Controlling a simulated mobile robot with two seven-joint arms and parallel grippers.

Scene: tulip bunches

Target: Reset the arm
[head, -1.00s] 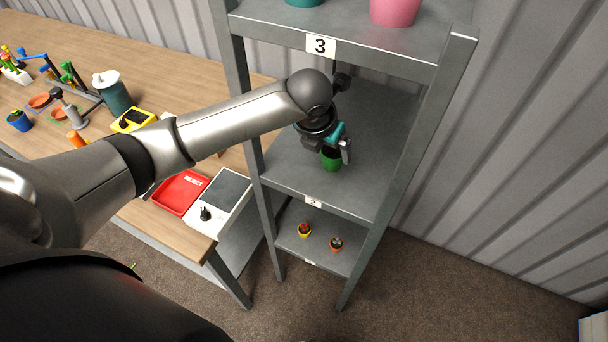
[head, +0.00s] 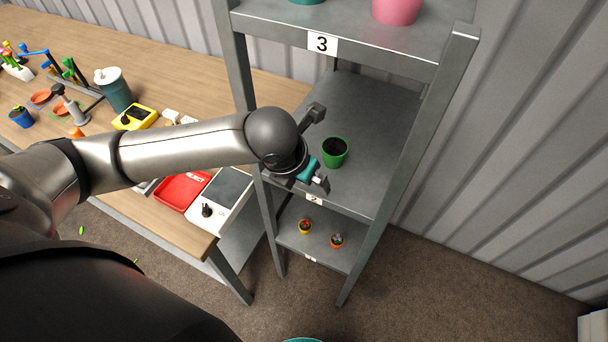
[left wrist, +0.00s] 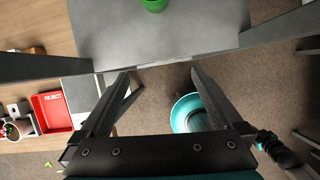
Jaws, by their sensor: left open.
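My left gripper (head: 318,184) is at the front edge of the middle shelf (head: 375,115), left of and nearer than the green pot (head: 335,152). In the left wrist view my gripper (left wrist: 160,75) has its two fingers wide apart with nothing between them. The green pot stands upright on the shelf, apart from the fingers; its lower part also shows at the top of the left wrist view (left wrist: 154,4). My left arm reaches across from the left, over the table. My right gripper is not in view.
The shelf rack's posts (head: 405,150) flank the gripper. Two small potted plants (head: 305,226) sit on the lower shelf. A red tray (head: 182,190) and a white scale (head: 222,195) lie on the wooden table (head: 180,70). A teal round container (left wrist: 196,112) is on the floor below.

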